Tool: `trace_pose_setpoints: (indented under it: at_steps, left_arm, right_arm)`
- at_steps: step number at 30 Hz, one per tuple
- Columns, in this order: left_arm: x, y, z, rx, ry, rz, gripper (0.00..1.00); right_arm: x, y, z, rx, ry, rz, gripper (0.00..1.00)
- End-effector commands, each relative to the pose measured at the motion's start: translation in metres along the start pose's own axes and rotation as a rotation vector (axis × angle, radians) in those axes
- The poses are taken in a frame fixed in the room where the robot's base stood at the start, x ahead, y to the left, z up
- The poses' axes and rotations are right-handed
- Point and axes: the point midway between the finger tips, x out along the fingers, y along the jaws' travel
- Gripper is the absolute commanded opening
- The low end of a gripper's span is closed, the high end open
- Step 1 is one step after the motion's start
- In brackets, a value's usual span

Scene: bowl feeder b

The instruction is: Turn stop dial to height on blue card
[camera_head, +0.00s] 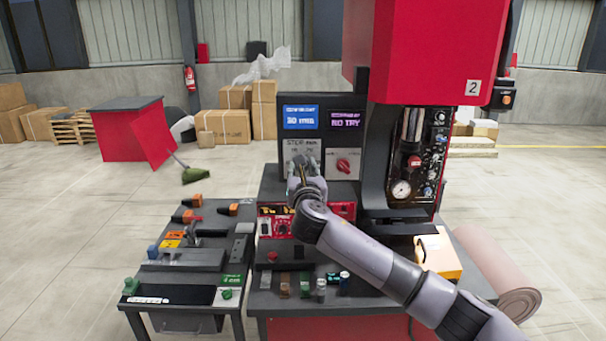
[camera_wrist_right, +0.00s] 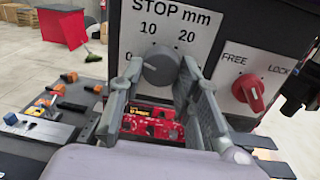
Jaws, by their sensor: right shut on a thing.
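The stop dial (camera_wrist_right: 160,67) is a round dark grey knob on a white plate marked "STOP mm" (camera_wrist_right: 171,16). The numbers 10 and 20 show above it, and a 0 shows partly at its left; which mark the dial points to is unclear. My right gripper (camera_wrist_right: 162,72) is shut on the dial, one finger on each side. In the head view my right gripper (camera_head: 300,168) covers most of the dial. The blue card (camera_head: 300,117) is on the dark panel above the plate; its small text looks like 30 mm, but is blurred. My left gripper is not in view.
A red FREE/LOCK knob (camera_wrist_right: 249,92) sits right of the dial, close to my right finger. A purple display (camera_head: 346,119) is beside the blue card. The red press (camera_head: 425,50) stands at the right. Small blocks and tools lie on the side table (camera_head: 168,272) at left.

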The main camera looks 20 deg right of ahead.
Motion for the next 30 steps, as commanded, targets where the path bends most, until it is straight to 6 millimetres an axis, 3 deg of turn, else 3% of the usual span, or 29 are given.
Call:
trace_pose_setpoints:
  at_steps: [30]
  left_arm:
    - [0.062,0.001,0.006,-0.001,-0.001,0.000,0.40]
  right_arm:
    - [0.000,0.005,-0.004,0.966,-0.052,-0.014,0.03]
